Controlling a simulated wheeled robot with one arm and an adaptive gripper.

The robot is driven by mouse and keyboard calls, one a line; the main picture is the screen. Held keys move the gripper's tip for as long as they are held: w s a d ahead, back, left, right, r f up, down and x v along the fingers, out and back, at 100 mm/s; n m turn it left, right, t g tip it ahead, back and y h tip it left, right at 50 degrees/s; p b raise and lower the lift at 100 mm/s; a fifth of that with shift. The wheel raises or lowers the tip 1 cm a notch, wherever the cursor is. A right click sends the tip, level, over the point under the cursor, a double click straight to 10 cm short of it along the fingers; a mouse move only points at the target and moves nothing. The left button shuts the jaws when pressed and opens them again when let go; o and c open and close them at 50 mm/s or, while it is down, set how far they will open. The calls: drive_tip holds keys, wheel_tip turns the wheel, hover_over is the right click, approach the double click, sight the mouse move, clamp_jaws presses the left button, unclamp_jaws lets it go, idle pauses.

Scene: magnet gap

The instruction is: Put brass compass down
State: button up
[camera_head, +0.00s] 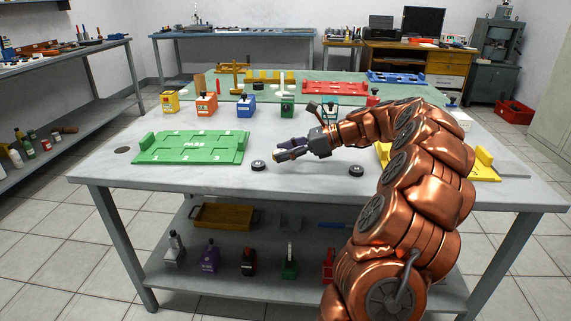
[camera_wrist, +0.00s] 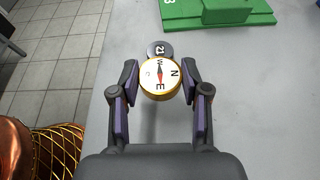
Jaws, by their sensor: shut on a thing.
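The brass compass (camera_wrist: 160,79) has a brass rim and a white dial with a red and dark needle. In the wrist view it sits between the two fingertips of my gripper (camera_wrist: 160,84), which is shut on it. Its dial faces the wrist camera. In the head view my gripper (camera_head: 281,153) is low over the front middle of the grey table (camera_head: 215,178); the compass is too small to make out there.
A green PASS board (camera_head: 192,157) lies to the left. Another black disc (camera_head: 355,171) lies to the right, near a yellow board (camera_head: 484,167). Several coloured blocks stand behind my gripper. Bare table lies in front, towards the near edge.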

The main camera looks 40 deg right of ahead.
sight(285, 169)
wheel_tip(285, 169, down, 4)
drive_tip(key=shift+r+b, duration=0.25)
drive_tip(key=shift+b, duration=0.45)
drive_tip(key=shift+r, duration=0.1)
drive_tip(key=o, duration=1.1)
drive_tip(key=shift+o, duration=0.2)
drive_tip(key=p+v, duration=0.3)
drive_tip(key=v, duration=0.9)
drive_tip(key=shift+p, duration=0.3)
drive_tip(key=shift+w, duration=0.1)
